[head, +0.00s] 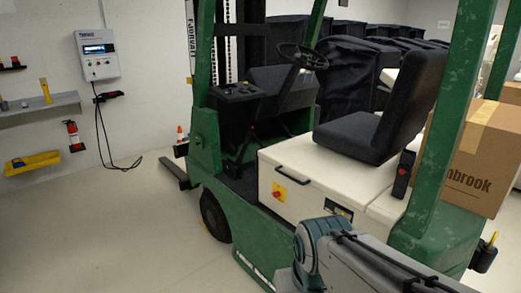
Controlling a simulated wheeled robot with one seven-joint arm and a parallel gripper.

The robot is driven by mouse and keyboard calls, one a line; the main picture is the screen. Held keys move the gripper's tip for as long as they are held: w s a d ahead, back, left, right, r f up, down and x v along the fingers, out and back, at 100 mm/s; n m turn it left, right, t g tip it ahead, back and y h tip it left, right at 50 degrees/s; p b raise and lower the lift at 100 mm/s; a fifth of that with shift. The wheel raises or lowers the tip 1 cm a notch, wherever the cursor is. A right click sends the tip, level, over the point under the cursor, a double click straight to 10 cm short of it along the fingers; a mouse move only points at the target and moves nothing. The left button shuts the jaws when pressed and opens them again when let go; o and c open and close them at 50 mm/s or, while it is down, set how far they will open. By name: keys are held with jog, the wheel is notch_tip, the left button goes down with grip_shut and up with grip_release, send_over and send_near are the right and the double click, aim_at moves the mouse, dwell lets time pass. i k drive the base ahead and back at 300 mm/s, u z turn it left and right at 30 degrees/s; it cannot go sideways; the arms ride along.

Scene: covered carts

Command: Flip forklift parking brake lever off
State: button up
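A green forklift (206,150) with a black seat (365,125) and a steering wheel (302,57) fills the middle of the head view. A thin dark lever (243,146) with a red tip stands in the footwell below the dashboard, leaning up to the right. It may be the parking brake lever, but it is too small to tell for sure or to read its setting. My arm, grey and teal, reaches in at the lower right, beside the forklift's near side. My gripper is not in view.
The cream seat base (300,180) carries a black handle and a red-and-yellow switch (279,194). A green post and a cardboard box (468,160) stand at right. Covered carts (350,75) are behind. A charger (97,55) hangs on the left wall. Floor at lower left is clear.

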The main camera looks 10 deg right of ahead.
aim_at(239, 161)
jog(key=u, duration=0.45)
jog(key=i, duration=2.35)
jog(key=z, duration=0.75)
